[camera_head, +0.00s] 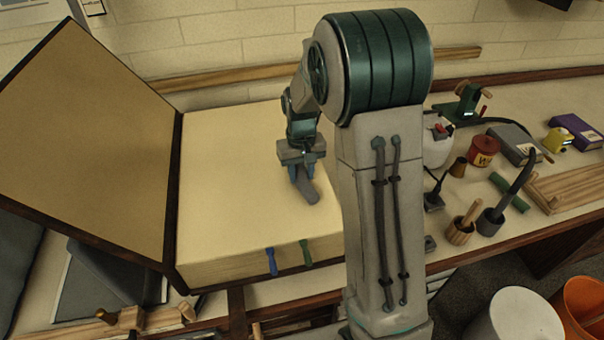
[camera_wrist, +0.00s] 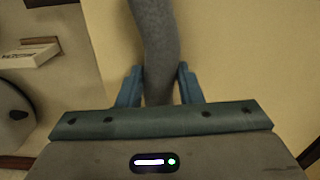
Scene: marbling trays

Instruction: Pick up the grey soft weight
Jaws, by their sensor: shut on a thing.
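The grey soft weight (camera_head: 307,189) is a long, bending grey strip over the cream page of a large open book (camera_head: 225,165). My gripper (camera_head: 301,172) is above the page, with its blue fingers shut on the weight. In the wrist view, the weight (camera_wrist: 155,50) runs between the two blue fingertips (camera_wrist: 160,85) and out past the top edge. Its lower end is hidden by the gripper body. I cannot tell whether the weight still touches the page.
Blue (camera_head: 271,261) and green (camera_head: 306,252) ribbons hang from the book's front edge. The raised cover (camera_head: 85,140) stands at left. Right of my arm, a red tin (camera_head: 483,151), a wooden cup (camera_head: 460,233) and other tools crowd the bench. The page around the gripper is clear.

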